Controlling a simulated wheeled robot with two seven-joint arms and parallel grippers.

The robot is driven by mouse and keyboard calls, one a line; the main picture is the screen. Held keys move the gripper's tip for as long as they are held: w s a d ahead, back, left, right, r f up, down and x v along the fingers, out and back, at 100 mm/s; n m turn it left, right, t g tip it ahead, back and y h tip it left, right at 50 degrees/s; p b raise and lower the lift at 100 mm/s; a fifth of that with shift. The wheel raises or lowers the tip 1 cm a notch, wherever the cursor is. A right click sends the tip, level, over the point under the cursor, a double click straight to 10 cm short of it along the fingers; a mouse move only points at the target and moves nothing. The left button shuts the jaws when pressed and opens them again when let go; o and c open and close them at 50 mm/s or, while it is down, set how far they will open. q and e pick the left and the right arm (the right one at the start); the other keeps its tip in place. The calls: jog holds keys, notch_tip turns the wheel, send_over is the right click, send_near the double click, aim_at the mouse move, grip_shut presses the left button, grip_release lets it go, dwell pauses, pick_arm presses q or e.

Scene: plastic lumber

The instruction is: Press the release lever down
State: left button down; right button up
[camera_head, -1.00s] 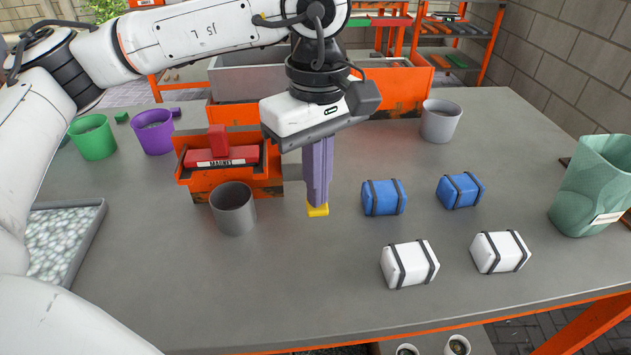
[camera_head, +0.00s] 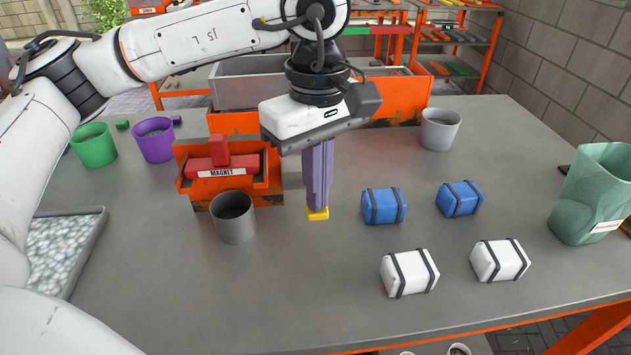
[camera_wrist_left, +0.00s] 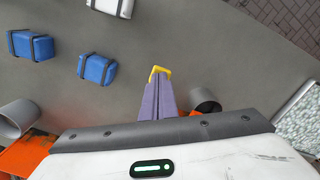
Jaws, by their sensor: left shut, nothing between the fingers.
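I cannot clearly make out a release lever. The nearest candidate is a red upright block (camera_head: 219,150) on a red bar labelled MAGNET (camera_head: 196,167), in an orange holder (camera_head: 262,190) on the table. My left gripper (camera_head: 318,213) points down over the table, right of the holder and apart from it. Its purple fingers are together, with yellow at the tip, and nothing is between them. The fingers also show in the left wrist view (camera_wrist_left: 159,72). My right gripper is out of view.
A grey cup (camera_head: 233,217) stands left of the gripper. Two blue boxes (camera_head: 384,206) and two white boxes (camera_head: 409,273) lie to the right. Purple (camera_head: 154,140) and green (camera_head: 93,145) cups stand at left. The table front is clear.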

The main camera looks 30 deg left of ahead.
pick_arm(q)
jog(key=shift+r+p, duration=1.35)
jog(key=shift+r, duration=0.95)
jog(key=shift+f, duration=0.1)
